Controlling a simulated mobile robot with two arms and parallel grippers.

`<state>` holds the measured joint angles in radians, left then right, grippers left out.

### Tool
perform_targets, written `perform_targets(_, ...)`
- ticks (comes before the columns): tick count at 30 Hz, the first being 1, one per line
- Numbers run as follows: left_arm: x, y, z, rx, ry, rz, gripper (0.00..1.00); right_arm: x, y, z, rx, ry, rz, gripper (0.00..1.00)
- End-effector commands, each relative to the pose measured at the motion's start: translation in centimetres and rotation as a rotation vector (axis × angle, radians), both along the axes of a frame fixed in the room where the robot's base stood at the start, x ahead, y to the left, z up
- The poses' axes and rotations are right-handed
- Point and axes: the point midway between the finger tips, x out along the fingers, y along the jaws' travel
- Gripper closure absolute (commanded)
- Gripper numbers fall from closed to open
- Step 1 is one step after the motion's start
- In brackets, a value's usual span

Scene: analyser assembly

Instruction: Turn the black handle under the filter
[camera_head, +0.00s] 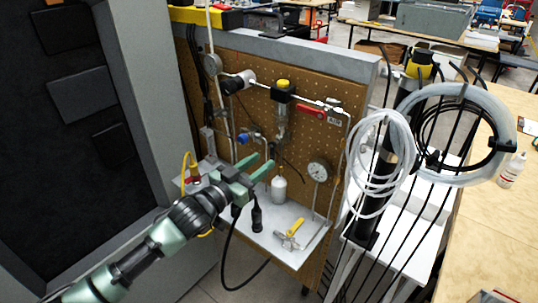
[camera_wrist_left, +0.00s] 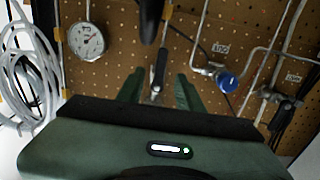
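The filter (camera_head: 282,120) hangs on the pegboard, with a metal bowl under a black head with a yellow cap. The black handle (camera_head: 272,150) is a small dark upright piece below the bowl, close to my left fingertips. My left gripper (camera_head: 262,172) is open, with its two green fingers reaching toward the board. In the left wrist view a slim dark piece, seemingly the handle (camera_wrist_left: 159,70), shows between the fingertips (camera_wrist_left: 160,84). Contact with either finger cannot be made out. My right gripper is not in view.
A shelf (camera_head: 290,245) with tools lies below. Coiled tubes (camera_head: 378,160) hang at the right. Thin pipes cross the pegboard (camera_head: 340,95).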

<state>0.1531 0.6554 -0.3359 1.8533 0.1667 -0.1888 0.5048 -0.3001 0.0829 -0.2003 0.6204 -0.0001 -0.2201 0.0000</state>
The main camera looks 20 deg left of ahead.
Motion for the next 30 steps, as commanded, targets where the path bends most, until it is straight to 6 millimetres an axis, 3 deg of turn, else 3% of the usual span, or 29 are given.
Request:
perform_targets(7, 3.3, -1.2, 0.1, 0.000, -0.001, 0.001, 0.64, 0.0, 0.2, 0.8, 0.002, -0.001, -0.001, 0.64)
perform_targets(18, 4.1, -1.6, -0.1, 0.002, 0.002, 0.000, 0.64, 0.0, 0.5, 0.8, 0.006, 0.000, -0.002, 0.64)
perform_targets(19, 4.1, -1.5, -0.1, 0.002, 0.002, 0.000, 0.66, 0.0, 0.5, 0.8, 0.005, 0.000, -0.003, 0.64)
perform_targets(23, 4.0, -1.5, -0.1, 0.002, 0.002, 0.000, 1.00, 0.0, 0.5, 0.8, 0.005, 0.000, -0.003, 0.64)
perform_targets(30, 4.0, -1.5, -0.1, 0.006, 0.000, 0.000, 1.00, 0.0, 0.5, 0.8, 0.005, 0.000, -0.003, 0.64)
